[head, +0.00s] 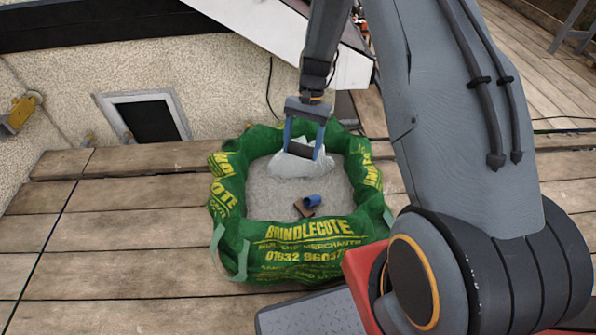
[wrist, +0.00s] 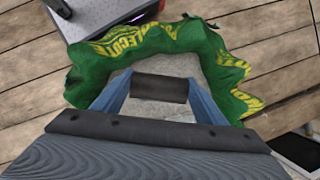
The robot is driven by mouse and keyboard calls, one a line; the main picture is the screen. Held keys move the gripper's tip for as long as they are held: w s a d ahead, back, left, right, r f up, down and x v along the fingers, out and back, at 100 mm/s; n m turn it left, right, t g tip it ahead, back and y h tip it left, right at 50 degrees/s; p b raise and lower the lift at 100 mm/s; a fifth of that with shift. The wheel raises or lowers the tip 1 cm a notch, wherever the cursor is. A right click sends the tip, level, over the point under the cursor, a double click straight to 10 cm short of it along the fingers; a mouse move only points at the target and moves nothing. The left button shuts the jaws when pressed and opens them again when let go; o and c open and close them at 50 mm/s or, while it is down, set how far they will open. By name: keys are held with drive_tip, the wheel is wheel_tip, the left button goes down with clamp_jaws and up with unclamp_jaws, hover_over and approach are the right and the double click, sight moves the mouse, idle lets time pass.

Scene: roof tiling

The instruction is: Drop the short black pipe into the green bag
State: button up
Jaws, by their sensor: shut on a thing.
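The green bag (head: 300,245) with yellow lettering stands open on the boards, and its rim also shows in the wrist view (wrist: 225,75). My gripper (head: 303,150) is over the bag's opening, towards its far side. Its blue fingers are shut on the short black pipe (wrist: 160,88), which lies crosswise between the fingertips. In the head view the pipe (head: 300,150) looks dark grey and sits between the fingers. The pale inside of the bag is below it. How high the pipe is above the contents is hard to tell.
Inside the bag lie a crumpled whitish piece (head: 290,166), a blue cylindrical piece (head: 312,201) and a brown piece (head: 302,208). A rendered wall with a small framed opening (head: 147,117) stands behind left. The boards (head: 110,240) left of the bag are clear.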

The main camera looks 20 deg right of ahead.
drive_tip(key=w+f+m+b, duration=0.1)
drive_tip(key=w+f+b, duration=0.1)
drive_tip(key=f+b, duration=0.4)
drive_tip(key=w+f+m+t+b, duration=0.1)
drive_tip(key=f+b, duration=0.4)
drive_tip(key=f, duration=0.7)
drive_tip(key=shift+w+d+m+y+b, duration=0.35)
drive_tip(key=shift+w+m, duration=0.2)
drive_tip(key=shift+m, duration=0.25)
drive_tip(key=shift+f, duration=0.1)
drive_tip(key=o, duration=1.1)
drive_tip(key=p+v, duration=0.1)
drive_tip(key=v, duration=0.7)
drive_tip(key=shift+f, duration=0.15)
